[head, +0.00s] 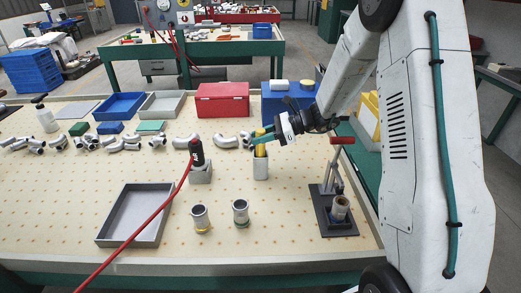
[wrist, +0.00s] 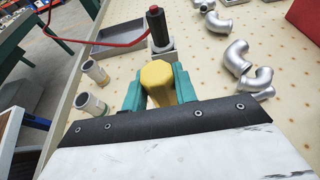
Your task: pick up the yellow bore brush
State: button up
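The yellow bore brush (head: 260,149) stands upright in a pale square holder (head: 261,170) near the middle of the table. Only its yellow upper part shows; the lower part is hidden in the holder. My gripper (head: 262,135) is at the top of the brush, coming in from the right. In the wrist view the yellow handle (wrist: 158,80) lies between my two teal fingers (wrist: 159,88), with one finger close on each side. The handle hides the inner finger faces, so I cannot tell whether they press on it.
A black tool with a red top (head: 197,153) stands in another block to the left, with a red hose. A grey tray (head: 137,214), two metal cups (head: 200,217) and a lever press (head: 334,190) stand in front. Pipe elbows (head: 227,141) and a red box (head: 222,100) lie behind.

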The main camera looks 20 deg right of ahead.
jog(key=shift+r, duration=0.2)
notch_tip(320, 180, up, 18)
jog(key=shift+f, duration=0.15)
jog(key=o, duration=0.4)
jog(key=c, duration=0.5)
dwell(0.6)
